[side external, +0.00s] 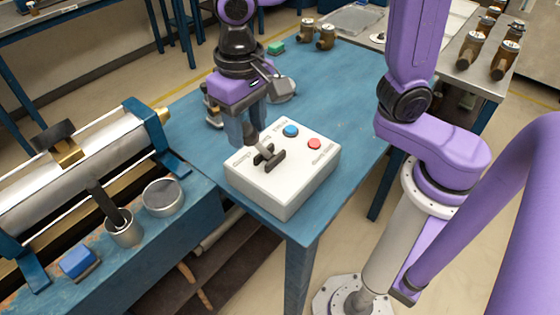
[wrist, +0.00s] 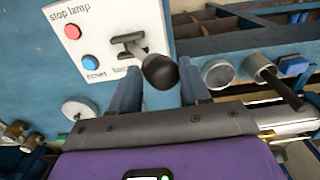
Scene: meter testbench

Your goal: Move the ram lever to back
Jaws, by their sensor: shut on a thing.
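My gripper is shut on the lever's knob. Exact finger contact is hard to see.
The box also carries a blue button (side external: 291,131) and a red button (side external: 314,144). A machine with a large metal cylinder (side external: 80,165) stands to the left. Brass fittings (side external: 325,36) stand at the table's far end.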

